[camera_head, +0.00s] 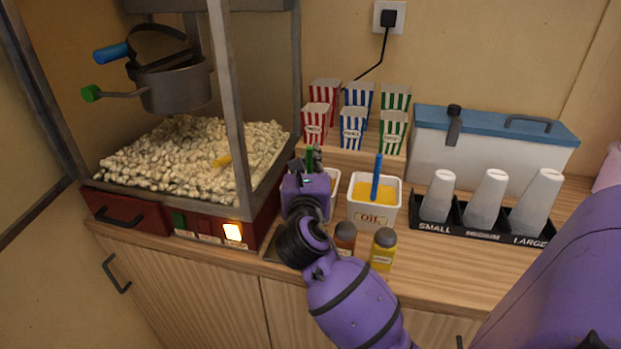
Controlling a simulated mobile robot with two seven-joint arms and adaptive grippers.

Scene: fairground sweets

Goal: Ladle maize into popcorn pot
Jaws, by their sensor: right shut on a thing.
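The metal popcorn pot (178,88) hangs inside the popcorn machine at upper left, with a blue handle (110,53) and a green handle (91,93). My right gripper (313,158) is shut on a green handle (309,157), which appears to be the ladle's. The ladle's bowl is hidden behind the gripper. A white tub (335,180), likely the maize tub, is mostly hidden behind the gripper, so its contents cannot be made out. I cannot tell whether the ladle is inside it. My left gripper is not in view.
Popcorn (190,155) fills the machine's floor behind a metal post (232,110). Right of the gripper stand an oil tub (374,212) with a blue handle, two shaker bottles (383,250), a cup rack (470,226) and a blue-lidded box (490,145). Striped cartons (352,126) stand behind.

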